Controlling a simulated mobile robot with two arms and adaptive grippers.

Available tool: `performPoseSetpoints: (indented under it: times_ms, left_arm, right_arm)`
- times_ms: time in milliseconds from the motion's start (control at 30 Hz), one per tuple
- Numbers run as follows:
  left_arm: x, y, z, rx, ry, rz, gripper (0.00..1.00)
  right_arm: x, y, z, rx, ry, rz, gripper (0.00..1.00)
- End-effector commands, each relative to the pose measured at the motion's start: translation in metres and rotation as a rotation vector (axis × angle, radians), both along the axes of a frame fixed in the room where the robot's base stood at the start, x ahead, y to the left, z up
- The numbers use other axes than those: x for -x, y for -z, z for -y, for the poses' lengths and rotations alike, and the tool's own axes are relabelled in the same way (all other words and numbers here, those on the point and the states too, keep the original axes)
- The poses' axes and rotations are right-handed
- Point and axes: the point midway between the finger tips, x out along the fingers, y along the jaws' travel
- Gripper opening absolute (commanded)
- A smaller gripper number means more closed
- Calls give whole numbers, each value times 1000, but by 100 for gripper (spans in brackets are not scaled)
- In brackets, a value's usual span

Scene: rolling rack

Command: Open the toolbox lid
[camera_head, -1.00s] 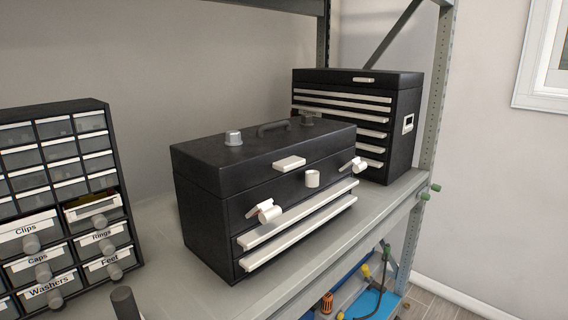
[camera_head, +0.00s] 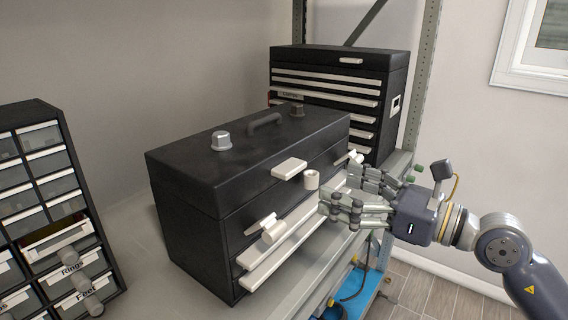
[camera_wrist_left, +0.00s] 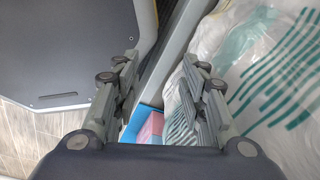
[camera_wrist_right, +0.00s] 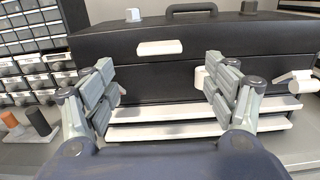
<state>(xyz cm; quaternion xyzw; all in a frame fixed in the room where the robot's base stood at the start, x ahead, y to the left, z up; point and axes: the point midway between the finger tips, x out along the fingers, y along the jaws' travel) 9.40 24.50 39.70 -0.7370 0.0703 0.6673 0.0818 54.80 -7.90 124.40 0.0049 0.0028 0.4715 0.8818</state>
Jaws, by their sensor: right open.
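The black toolbox (camera_head: 190,225) stands on the grey shelf with its lid (camera_head: 190,160) shut. A white tab (camera_head: 289,168) sits at the lid's front edge; it also shows in the right wrist view (camera_wrist_right: 160,47). A white latch (camera_head: 266,228) and a round white piece (camera_head: 311,180) are on the front. The far latch (camera_head: 355,157) is partly hidden. My right gripper (camera_head: 338,190) is open and empty before the toolbox front, its fingers facing it; the right wrist view shows them spread (camera_wrist_right: 163,92). My left gripper (camera_wrist_left: 157,85) is open and empty, away from the toolbox.
A second black toolbox (camera_head: 395,75) stands behind at the right. A small-parts drawer cabinet (camera_head: 45,190) is at the left. The shelf (camera_head: 160,285) has a bare strip between cabinet and toolbox. A rack post (camera_head: 425,70) rises at right. White bags (camera_wrist_left: 265,60) lie near my left gripper.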

Motion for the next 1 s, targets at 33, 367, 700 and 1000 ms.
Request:
performPoseSetpoints:
  times_ms: [33, 367, 700, 1000]
  left_arm:
    - [0, -3, 2, 2, 0, 2, 40]
    - [4, -28, 19, 22, -1, -4, 40]
    - [7, -42, 10, 12, 2, -8, 40]
    - [8, -42, 9, 10, 1, -9, 40]
  right_arm:
    - [0, -3, -3, 10, 0, 10, 78]
    - [-29, -7, -49, 7, -3, 10, 78]
    - [-56, -3, -86, 7, 0, 9, 78]
    - [-58, -1, -90, 8, 0, 10, 78]
